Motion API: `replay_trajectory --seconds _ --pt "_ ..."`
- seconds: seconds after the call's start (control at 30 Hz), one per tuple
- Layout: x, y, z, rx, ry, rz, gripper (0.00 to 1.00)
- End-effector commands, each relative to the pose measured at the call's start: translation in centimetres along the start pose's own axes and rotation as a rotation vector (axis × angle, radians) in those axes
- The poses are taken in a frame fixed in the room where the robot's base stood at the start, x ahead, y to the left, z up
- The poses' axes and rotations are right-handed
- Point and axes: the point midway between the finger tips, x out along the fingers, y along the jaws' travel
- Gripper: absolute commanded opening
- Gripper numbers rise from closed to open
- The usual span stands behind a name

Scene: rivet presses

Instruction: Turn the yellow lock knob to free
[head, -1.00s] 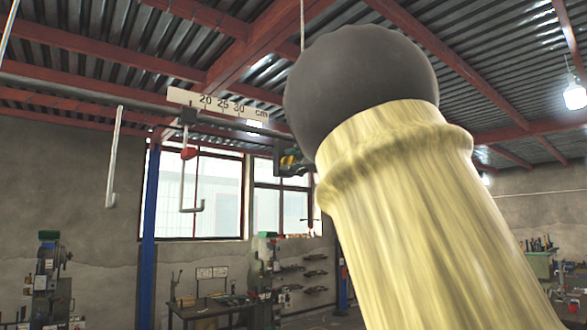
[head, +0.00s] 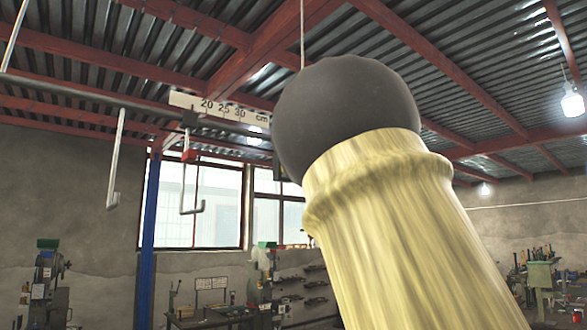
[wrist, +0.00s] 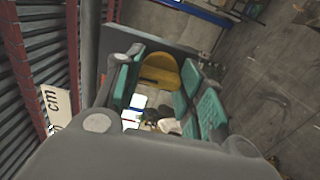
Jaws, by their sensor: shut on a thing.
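The yellow lock knob (wrist: 160,70) shows in the wrist view as a rounded yellow piece in front of a grey plate. My gripper (wrist: 158,85) has teal pads on both sides of the knob and is shut on it. White, red and dark small shapes show below the knob between the fingers; I cannot tell what they are. In the head view the knob and my gripper are hidden behind my own arm, which fills the middle and right.
A scale marked 20, 25, 30 cm (head: 222,107) hangs along a rail at left in the head view. Another hooked rod (head: 116,160) hangs further left. Workbenches stand far behind.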

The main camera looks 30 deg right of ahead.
Motion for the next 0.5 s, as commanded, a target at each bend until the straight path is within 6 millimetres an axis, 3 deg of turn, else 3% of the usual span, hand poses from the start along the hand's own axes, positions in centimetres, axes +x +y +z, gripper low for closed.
replay_trajectory --seconds 0.13,0.17,0.27,0.5 --pt "0.04 -0.19 0.02 0.0 0.0 -0.003 0.15" --pt "0.04 -0.19 0.02 0.0 0.0 -0.003 0.45" --pt "0.04 -0.17 0.01 0.001 0.0 -0.002 0.61" --pt "0.05 -0.1 -0.04 0.001 0.001 -0.001 0.61"
